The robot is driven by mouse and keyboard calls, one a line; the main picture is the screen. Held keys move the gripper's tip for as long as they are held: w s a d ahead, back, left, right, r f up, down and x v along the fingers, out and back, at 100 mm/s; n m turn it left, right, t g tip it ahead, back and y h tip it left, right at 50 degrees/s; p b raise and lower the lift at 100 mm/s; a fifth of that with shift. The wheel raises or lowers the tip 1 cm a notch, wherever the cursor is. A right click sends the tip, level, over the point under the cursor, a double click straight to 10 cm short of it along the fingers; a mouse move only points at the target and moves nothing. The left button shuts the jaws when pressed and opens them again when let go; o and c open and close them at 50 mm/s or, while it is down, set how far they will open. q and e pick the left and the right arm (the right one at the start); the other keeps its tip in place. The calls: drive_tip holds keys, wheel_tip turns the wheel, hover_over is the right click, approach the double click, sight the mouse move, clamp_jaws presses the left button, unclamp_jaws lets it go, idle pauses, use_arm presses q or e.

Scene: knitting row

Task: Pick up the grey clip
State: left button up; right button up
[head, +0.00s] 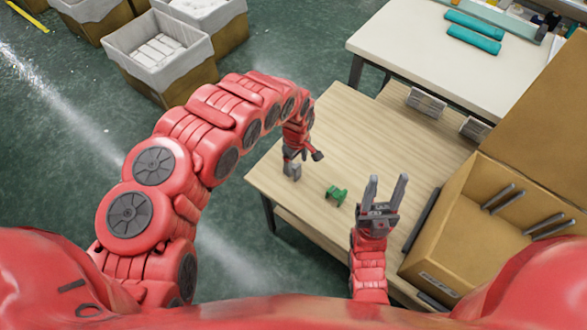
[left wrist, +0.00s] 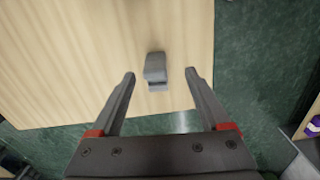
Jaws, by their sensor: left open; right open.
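The grey clip (left wrist: 155,68) lies on the wooden table in the left wrist view, close to the table's edge. My left gripper (left wrist: 160,75) is open above it, with the clip between and slightly beyond the fingertips. The fingers do not appear to touch it. In the head view, my left gripper (head: 291,156) points down over the table's left part, with the small grey clip (head: 292,172) just below it, partly hidden. My right gripper (head: 386,184) is open and empty over the table's front, fingers pointing away from me.
A green piece (head: 337,195) lies on the table (head: 365,140) between my grippers. Two grey ribbed pieces (head: 426,102) stand at the table's back. A cardboard box (head: 450,240) with dark bars is at right. A white table (head: 420,45) stands behind; lined bins (head: 130,55) are far left.

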sight(297, 165)
use_arm(q)
drive_tip(key=shift+w+d+f+p, duration=0.1)
drive_tip(key=shift+w+f+p, duration=0.1)
drive_tip(key=shift+f, duration=0.65)
drive_tip(key=shift+w+f+p, duration=0.1)
drive_tip(key=shift+f+p, duration=0.05)
drive_tip(key=shift+f, duration=0.65)
drive_tip(key=shift+w+f, duration=0.15)
drive_tip(key=shift+f, duration=1.5)
drive_tip(key=shift+c, duration=0.2)
clamp_jaws()
drive_tip(key=shift+w+r, duration=0.1)
